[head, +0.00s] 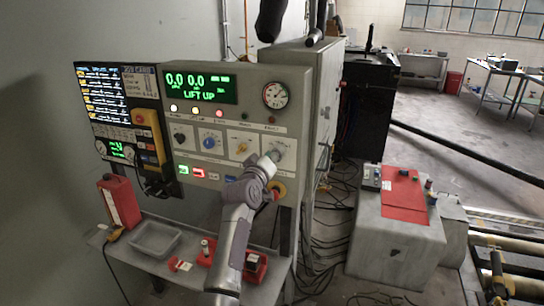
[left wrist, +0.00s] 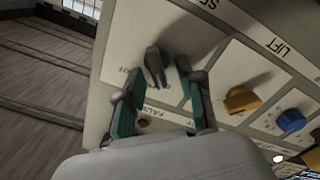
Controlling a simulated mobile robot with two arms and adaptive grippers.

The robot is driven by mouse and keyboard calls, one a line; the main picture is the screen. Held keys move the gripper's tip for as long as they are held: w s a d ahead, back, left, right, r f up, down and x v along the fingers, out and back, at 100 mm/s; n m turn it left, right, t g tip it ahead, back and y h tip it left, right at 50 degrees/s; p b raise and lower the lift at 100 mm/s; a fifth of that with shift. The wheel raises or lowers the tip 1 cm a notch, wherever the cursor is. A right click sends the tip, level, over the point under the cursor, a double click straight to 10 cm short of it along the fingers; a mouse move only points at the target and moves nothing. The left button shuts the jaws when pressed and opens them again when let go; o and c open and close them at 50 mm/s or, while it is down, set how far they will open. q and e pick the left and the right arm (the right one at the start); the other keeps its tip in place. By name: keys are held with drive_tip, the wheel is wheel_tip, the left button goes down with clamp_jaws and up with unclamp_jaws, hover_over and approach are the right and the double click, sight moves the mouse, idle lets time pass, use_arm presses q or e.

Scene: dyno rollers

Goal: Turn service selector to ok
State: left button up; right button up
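The service selector (head: 275,153) is the rightmost knob in the row on the grey control panel (head: 290,120), with a white plate behind it. In the left wrist view it is a dark grey lever-shaped knob (left wrist: 155,66) on a white plate with partly hidden lettering; part of "FAULT" shows below it. My left gripper (left wrist: 153,82) is open, its two fingers on either side of the knob with visible gaps. In the head view the left gripper (head: 268,164) covers the lower part of the selector. Contact is not visible. My right gripper is not in view.
A yellow knob (head: 242,148), a blue knob (head: 210,141) and a black knob (head: 180,136) sit left of the selector. A red emergency button (head: 277,190) is just below. The display (head: 200,88) reads "LIFT UP". A grey tray (head: 155,239) stands on the shelf below.

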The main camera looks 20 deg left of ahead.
use_arm(q)
drive_tip(key=s, duration=1.2)
drive_tip(key=shift+a, duration=0.2)
drive_tip(key=s+d+f+m+g, duration=0.1)
drive_tip(key=s+f+g, duration=0.1)
drive_tip(key=f, duration=1)
drive_tip(key=s+d+f+m+g, duration=0.1)
drive_tip(key=s+d+f+g, duration=0.1)
drive_tip(key=f, duration=1.1)
drive_tip(key=s+d+f+m+g, duration=0.1)
drive_tip(key=s+f+m+g, duration=0.1)
drive_tip(key=f, duration=1.1)
drive_tip(key=shift+s+d+f+g+h+b, duration=0.15)
drive_tip(key=shift+s+g+h+b, duration=0.2)
drive_tip(key=shift+s+g, duration=0.25)
drive_tip(key=s+f+m+g, duration=0.4)
drive_tip(key=s+f+g, duration=0.2)
drive_tip(key=s+f, duration=2.1)
drive_tip(key=s+a+f+m+g, duration=0.1)
drive_tip(key=s+a+f+g, duration=0.1)
drive_tip(key=s, duration=1)
drive_tip(key=s+a+f+m+g+y, duration=0.1)
drive_tip(key=s+f, duration=0.3)
drive_tip(key=s, duration=0.8)
drive_tip(key=shift+a+g+b, duration=0.4)
drive_tip(key=shift+a, duration=0.05)
